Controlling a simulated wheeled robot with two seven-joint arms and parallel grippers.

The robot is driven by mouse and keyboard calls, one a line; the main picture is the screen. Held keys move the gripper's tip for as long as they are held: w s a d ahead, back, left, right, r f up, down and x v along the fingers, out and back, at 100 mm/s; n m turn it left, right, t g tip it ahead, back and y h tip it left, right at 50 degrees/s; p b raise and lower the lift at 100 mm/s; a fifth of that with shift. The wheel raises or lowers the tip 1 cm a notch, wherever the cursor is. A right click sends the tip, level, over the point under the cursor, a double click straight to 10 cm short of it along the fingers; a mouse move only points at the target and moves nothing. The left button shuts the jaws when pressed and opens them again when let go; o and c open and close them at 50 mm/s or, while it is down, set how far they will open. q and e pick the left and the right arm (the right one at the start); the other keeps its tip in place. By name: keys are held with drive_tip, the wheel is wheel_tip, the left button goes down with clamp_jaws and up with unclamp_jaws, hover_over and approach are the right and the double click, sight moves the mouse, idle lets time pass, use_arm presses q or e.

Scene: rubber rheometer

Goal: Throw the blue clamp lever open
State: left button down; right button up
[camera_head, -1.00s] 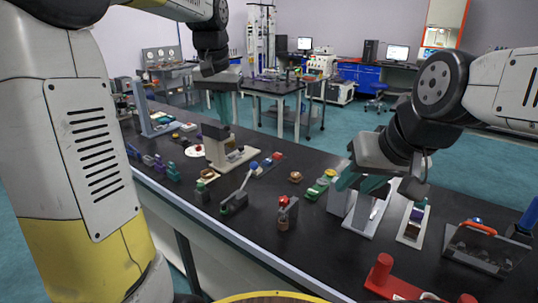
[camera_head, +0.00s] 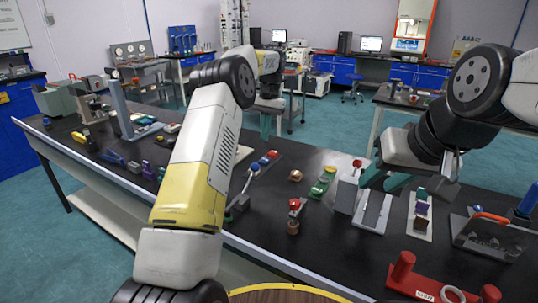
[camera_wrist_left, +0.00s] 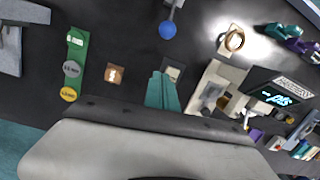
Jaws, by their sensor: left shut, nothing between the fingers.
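The clamp lever has a grey arm and a blue ball knob (camera_head: 254,167); it slants up to the right from its dark base (camera_head: 238,206). My left arm hides part of that area in the head view. In the left wrist view the blue knob (camera_wrist_left: 167,29) is at the top, above my fingers in the picture. My left gripper (camera_head: 265,124) is shut and empty, beyond the knob and apart from it; its teal fingers (camera_wrist_left: 162,90) also show in the wrist view. My right gripper (camera_head: 384,181) looks open and empty at the right, over a grey fixture.
A red-knobbed clamp (camera_head: 295,207) stands right of the lever, with a copper-coloured part (camera_head: 296,175) and a green strip (camera_head: 323,183) behind. A clear-sided box (camera_head: 493,235) and a red stand (camera_head: 405,270) are at the right. Bare black bench lies between the parts.

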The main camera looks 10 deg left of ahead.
use_arm(q)
drive_tip(key=shift+w+f, duration=0.1)
drive_tip(key=shift+f, duration=0.1)
drive_tip(key=s+a+f, duration=0.1)
drive_tip(key=s+f, duration=0.3)
drive_tip(key=f, duration=0.4)
drive_tip(key=shift+s+a, duration=0.25)
drive_tip(key=shift+a, duration=0.1)
idle(0.6)
